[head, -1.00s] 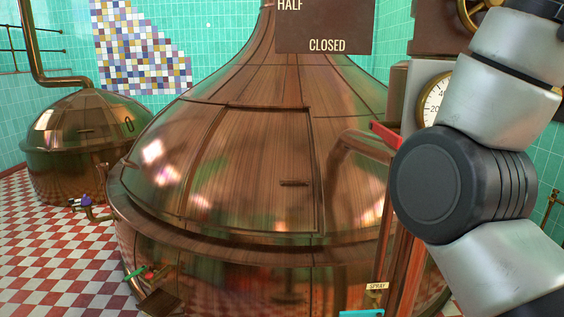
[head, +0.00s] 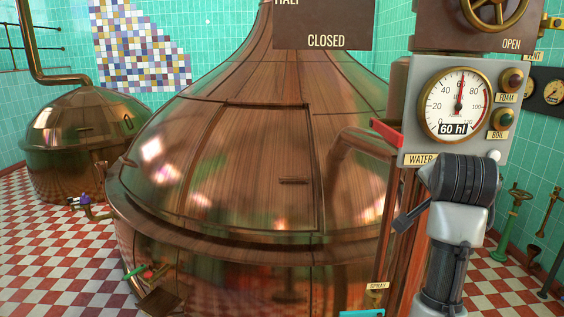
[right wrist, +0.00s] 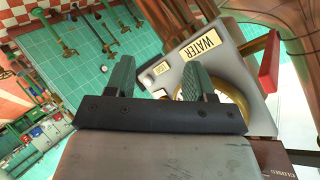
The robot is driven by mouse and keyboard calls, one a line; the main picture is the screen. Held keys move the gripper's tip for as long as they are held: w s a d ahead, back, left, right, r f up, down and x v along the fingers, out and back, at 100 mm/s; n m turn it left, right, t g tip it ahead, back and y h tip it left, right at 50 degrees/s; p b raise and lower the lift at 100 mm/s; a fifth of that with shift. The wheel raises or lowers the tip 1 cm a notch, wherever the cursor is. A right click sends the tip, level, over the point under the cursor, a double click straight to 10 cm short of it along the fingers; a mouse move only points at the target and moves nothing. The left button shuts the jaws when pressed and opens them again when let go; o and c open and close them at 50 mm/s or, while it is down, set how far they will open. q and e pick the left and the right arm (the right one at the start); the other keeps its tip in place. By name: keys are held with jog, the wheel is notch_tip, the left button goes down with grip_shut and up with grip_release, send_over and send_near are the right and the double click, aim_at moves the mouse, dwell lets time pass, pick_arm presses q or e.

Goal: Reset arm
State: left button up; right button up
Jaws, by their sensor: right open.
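My right arm rises from the bottom right of the head view, in front of the red-brown post and below the gauge panel (head: 412,140). In the right wrist view my right gripper (right wrist: 160,78) is open, its two green-grey fingers apart with nothing between them. Behind the fingers, the panel's WATER label (right wrist: 202,43) shows tilted, with part of the gauge rim near the right finger. My left gripper is not in view.
A large copper kettle (head: 220,170) fills the middle, and a smaller one (head: 75,140) stands at the left. A red lever (head: 386,132) juts from the panel's left side. Green valves (head: 515,205) stand at the right. Checkered floor is open at the left.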

jog(key=s+a+f+n+g+y, duration=0.15)
jog(key=s+f+n, duration=0.45)
jog(key=f, duration=0.8)
jog(key=s+a+f+n+g+y, duration=0.1)
jog(key=s+a+f+n+g, duration=0.15)
jog(key=s+f, duration=0.9)
jog(key=s+a+f+n+g+y, duration=0.1)
jog(key=s+a+f+n+g, duration=0.2)
jog(key=s+f, duration=0.5)
jog(key=s+a+f+n+g+y, duration=0.1)
jog(key=s+a+f+n+y, duration=0.1)
jog(key=s+f+n, duration=0.5)
jog(key=s+f+m+g+b, duration=0.1)
jog(key=s+f+m+b, duration=0.2)
jog(key=f, duration=2.4)
jog(key=s+d+f+g+b, duration=0.1)
jog(key=s+d+f, duration=0.1)
jog(key=s+f, duration=1.4)
jog(key=shift+s+d+f+n+h+b, duration=0.25)
jog(key=shift+d+f+n+h+b, duration=0.15)
jog(key=shift+f, duration=0.5)
